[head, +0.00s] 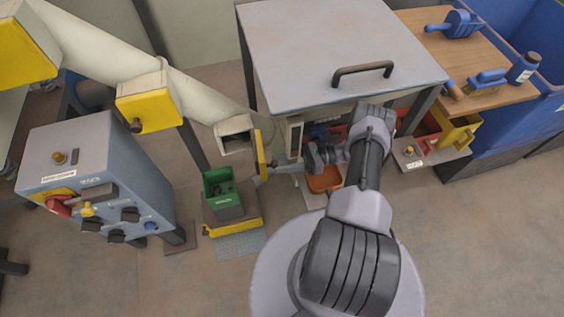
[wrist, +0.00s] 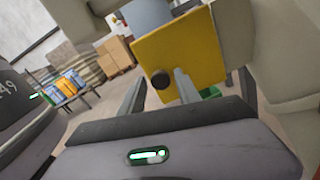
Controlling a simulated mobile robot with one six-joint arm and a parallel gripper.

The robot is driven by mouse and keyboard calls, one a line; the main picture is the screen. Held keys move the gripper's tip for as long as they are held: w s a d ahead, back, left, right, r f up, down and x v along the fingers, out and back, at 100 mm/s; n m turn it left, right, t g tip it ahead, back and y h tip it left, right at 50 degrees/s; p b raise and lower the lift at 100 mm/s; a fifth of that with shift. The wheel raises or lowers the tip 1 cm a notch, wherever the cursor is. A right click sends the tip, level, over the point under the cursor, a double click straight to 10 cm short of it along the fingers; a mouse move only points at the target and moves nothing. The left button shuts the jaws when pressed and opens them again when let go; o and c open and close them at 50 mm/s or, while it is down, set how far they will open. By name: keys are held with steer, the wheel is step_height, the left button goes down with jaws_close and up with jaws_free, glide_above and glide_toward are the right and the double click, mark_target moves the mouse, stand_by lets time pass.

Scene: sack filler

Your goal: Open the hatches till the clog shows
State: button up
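A pale sloping chute (head: 205,92) runs down to a dark square opening (head: 236,142). A yellow hatch (head: 262,156) stands nearly edge-on just right of that opening. Another yellow hatch (head: 152,108) with a dark knob lies against the chute higher up. A third yellow cover (head: 22,45) is at top left. No clog is visible; the opening's inside is dark.
A green bin (head: 222,200) stands below the opening, behind a yellow bar (head: 235,228). A grey control cabinet (head: 95,170) is at left. A grey-topped table (head: 335,50) is behind my arm; a wooden bench (head: 470,65) with tools is at right. Front floor is free.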

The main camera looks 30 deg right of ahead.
steer(key=shift+o, duration=0.2)
steer(key=shift+r, duration=0.1)
steer(key=s+a+r+p, duration=0.2)
steer(key=s+p, duration=0.2)
steer(key=s, duration=0.3)
steer(key=s+a+r+p, duration=0.2)
steer(key=s+a+p, duration=0.1)
steer(key=s, duration=0.5)
steer(key=shift+a+r+p, duration=0.15)
steer(key=shift+r+p, duration=0.25)
steer(key=shift+p, duration=0.15)
